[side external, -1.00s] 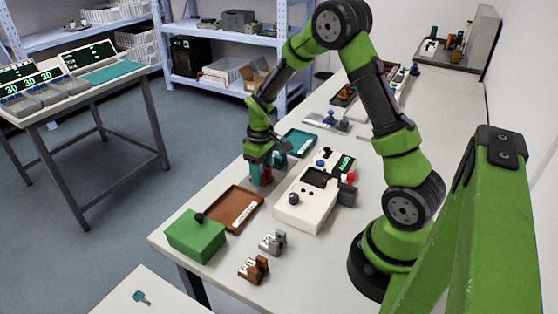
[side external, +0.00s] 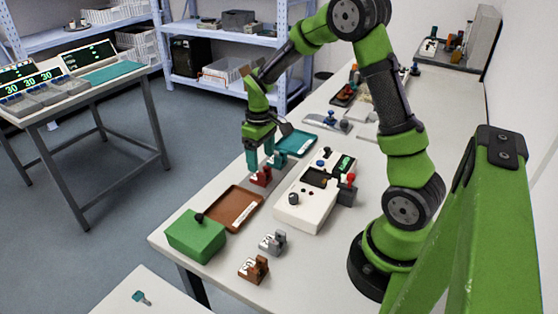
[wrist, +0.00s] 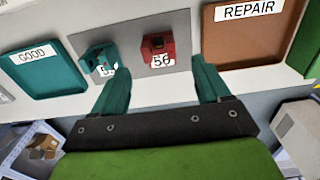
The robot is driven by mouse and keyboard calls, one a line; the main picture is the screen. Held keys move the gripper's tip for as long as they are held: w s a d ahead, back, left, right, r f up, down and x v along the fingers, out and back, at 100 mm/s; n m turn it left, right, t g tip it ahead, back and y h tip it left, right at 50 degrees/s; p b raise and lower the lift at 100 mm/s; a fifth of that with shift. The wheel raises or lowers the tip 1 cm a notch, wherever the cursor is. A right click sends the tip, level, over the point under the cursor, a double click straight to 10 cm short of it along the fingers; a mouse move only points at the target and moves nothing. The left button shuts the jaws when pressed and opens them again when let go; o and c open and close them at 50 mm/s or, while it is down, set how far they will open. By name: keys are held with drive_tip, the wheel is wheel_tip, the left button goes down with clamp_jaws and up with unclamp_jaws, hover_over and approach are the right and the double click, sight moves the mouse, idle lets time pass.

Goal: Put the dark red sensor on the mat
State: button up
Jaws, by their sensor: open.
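In the wrist view the dark red sensor (wrist: 158,50), labelled 56, rests on the right part of a grey mat (wrist: 125,38). A teal sensor (wrist: 100,60) stands at the mat's left end, its label partly hidden. My gripper (side external: 264,160) is open and empty, above and around the red sensor in the side view. In the wrist view my gripper (wrist: 160,72) has its fingers apart, with the red sensor beyond and between them, not visibly touched.
A teal GOOD tray (wrist: 45,88) and a brown REPAIR tray (wrist: 250,55) flank the mat. A white device (side external: 310,205) with knobs stands beside. A green box (side external: 195,238), a grey sensor (side external: 273,243) and a brown sensor (side external: 253,268) are at the near end.

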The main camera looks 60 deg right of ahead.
drive_tip(key=s+a+r+m+t, duration=0.1)
drive_tip(key=s+a+r+t, duration=0.2)
drive_tip(key=r, duration=0.5)
drive_tip(key=s+a+r+m+t, duration=0.1)
drive_tip(key=s+a+r, duration=0.3)
drive_tip(key=a+r, duration=0.3)
drive_tip(key=s+a+r+m+t+y, duration=0.2)
drive_tip(key=s+a+t, duration=0.1)
drive_tip(key=s, duration=0.5)
drive_tip(key=shift+a+r, duration=0.35)
drive_tip(key=shift+a, duration=0.55)
